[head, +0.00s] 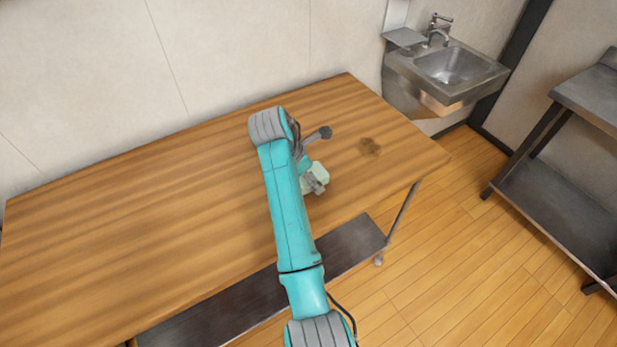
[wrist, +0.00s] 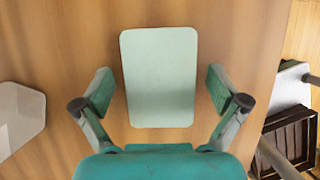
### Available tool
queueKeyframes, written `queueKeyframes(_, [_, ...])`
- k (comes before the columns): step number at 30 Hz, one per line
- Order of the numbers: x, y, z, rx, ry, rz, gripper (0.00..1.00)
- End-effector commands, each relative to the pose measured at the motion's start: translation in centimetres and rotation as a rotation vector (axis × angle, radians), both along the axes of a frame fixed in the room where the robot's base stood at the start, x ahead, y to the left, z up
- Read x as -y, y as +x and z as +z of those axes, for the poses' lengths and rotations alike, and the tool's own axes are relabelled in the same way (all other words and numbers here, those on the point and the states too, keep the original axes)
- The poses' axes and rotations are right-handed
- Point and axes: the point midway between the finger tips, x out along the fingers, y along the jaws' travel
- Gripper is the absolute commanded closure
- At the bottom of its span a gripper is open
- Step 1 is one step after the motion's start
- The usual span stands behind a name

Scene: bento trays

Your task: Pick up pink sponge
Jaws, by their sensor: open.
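No pink sponge shows in either view. A flat pale green rectangle with rounded corners (wrist: 160,60) lies on the wooden table in the wrist view. My gripper (wrist: 160,92) is open, with one finger on each side of it and a gap on both sides. I cannot tell the height between the fingers and the table. In the head view a pale green piece (head: 320,171) shows beside my gripper, partly covered by it; my arm hides much of this area.
A whitish many-sided flat thing (wrist: 18,118) lies at the left in the wrist view, cut off by the frame.

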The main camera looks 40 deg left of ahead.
Motion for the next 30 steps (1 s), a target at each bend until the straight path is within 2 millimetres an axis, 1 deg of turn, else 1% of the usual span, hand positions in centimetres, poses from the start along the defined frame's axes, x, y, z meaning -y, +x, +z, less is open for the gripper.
queueKeyframes(9, [0.0,-0.01,-0.11,0.0,0.0,0.0,0.03])
queueKeyframes(10, [0.0,-0.01,-0.11,0.0,0.0,0.0,0.06])
queueKeyframes(12, [0.0,-0.01,-0.11,0.0,0.0,0.0,0.21])
queueKeyframes(14, [0.0,0.0,-0.11,0.0,0.0,0.0,0.33])
queueKeyframes(15, [0.0,0.0,-0.11,0.0,0.0,0.0,0.41])
queueKeyframes(16, [0.0,0.0,-0.11,0.0,0.0,0.0,0.45])
queueKeyframes(20, [0.01,0.0,-0.12,0.0,0.0,0.0,0.45])
queueKeyframes(21, [0.01,0.0,-0.12,0.0,0.0,0.0,0.48])
queueKeyframes(26, [0.01,0.0,-0.12,0.0,-0.001,0.0,0.48])
queueKeyframes(30, [-0.02,0.02,0.57,0.0,0.001,0.0,0.48])
